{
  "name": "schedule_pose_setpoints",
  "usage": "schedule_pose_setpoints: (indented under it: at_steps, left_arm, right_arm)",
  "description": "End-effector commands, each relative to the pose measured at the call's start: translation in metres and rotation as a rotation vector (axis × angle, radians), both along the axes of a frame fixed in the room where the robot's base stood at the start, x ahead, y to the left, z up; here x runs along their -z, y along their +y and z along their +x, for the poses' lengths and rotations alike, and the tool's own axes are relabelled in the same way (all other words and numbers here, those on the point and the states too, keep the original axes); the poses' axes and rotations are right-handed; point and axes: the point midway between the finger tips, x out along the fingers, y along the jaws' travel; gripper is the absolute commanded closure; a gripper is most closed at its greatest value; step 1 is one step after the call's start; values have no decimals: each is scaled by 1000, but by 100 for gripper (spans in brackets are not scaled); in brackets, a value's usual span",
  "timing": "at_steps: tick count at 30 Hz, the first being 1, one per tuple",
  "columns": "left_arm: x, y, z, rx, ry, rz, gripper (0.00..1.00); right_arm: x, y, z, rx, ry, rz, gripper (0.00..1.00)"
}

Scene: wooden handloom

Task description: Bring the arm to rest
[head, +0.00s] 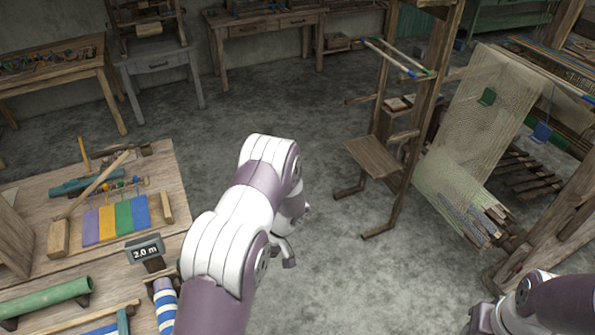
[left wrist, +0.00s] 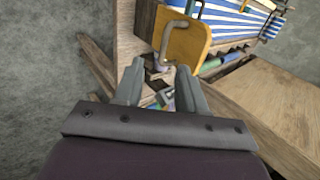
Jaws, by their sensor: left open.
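My left arm (head: 240,215) reaches forward from the bottom of the head view and bends down beyond the elbow. My left gripper (head: 287,252) hangs over the open floor to the right of the workbench, partly hidden by the arm. In the left wrist view my left gripper (left wrist: 160,72) has its two fingers apart with nothing held between them. Part of my right arm (head: 545,303) shows at the bottom right; its gripper is not visible.
The wooden loom (head: 415,110) stands at right. Grey floor between is clear.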

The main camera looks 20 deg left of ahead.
Motion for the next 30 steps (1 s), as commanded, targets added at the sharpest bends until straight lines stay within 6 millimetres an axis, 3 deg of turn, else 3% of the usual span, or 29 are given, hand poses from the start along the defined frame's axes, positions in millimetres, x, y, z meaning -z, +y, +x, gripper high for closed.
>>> schedule_pose_setpoints:
  at_steps: [7,10,15,21,25,30]
  left_arm:
    - [7,-7,1,121,45,-113,60]
    - [13,-34,-24,266,110,-339,60]
    - [21,-96,-41,590,-34,-635,60]
    - [27,-140,-71,808,-297,-667,60]
    - [24,-148,-71,856,-393,-634,60]
    - [19,-150,-68,870,-406,-629,60]
  right_arm:
    - [0,0,0,0,0,0,57]
    - [5,0,0,0,-1,0,57]
    - [91,0,0,0,1,0,57]
    - [185,-1,0,0,1,0,57]
    - [210,-1,0,0,0,0,57]
    - [209,0,1,0,-1,0,57]
